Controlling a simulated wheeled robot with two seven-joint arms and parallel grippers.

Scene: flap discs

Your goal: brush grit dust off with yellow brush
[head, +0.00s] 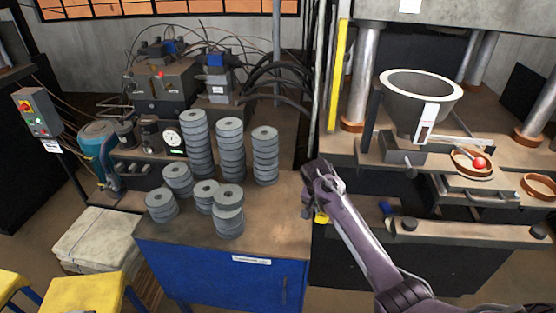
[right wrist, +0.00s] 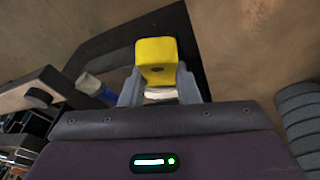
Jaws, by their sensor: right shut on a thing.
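The yellow brush (right wrist: 156,60) is held between the fingers of my right gripper (right wrist: 158,88) in the right wrist view. In the head view my right gripper (head: 322,200) is at the right edge of the blue cabinet, and a small yellow part of the brush (head: 321,218) shows below it. The brush's bristles are hard to make out. Grey flap discs stand in several stacks on the cabinet top (head: 275,215), such as the tall stack (head: 197,145), left of the gripper. No grit dust can be told apart from the brown, stained surface. My left gripper is not in view.
Hydraulic valves and hoses (head: 165,80) stand behind the stacks. A yellow stool (head: 85,295) is at lower left. The cabinet top's front right is clear.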

